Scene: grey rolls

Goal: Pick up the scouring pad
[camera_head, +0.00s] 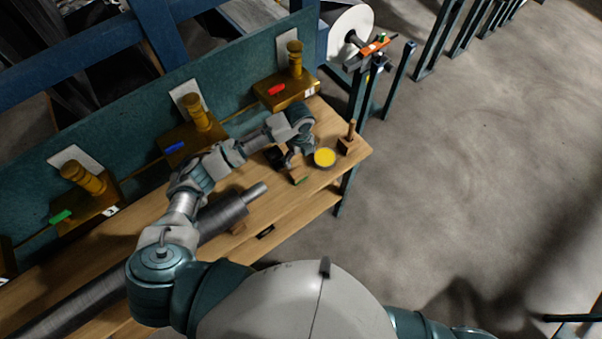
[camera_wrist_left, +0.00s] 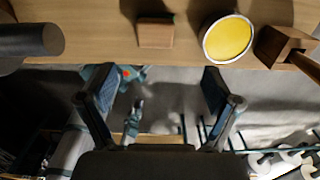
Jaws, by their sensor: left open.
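The scouring pad appears to be the small brown block with a green edge (camera_head: 299,176), lying on the wooden bench near its front edge. In the left wrist view it (camera_wrist_left: 156,33) sits near the top, beyond the open fingers and roughly in line with the gap between them. My left gripper (camera_head: 295,156) is over the bench close behind the pad, partly hidden by its own arm. In the left wrist view the gripper (camera_wrist_left: 158,82) has its two fingers wide apart with nothing between them. My right gripper is out of view.
A round tin with yellow contents (camera_head: 325,157) stands right of the pad. A wooden block with a peg (camera_head: 349,139) is farther right, near the bench end. A grey roll (camera_head: 225,212) lies to the left. Brass-coloured fixtures (camera_head: 286,88) line the back.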

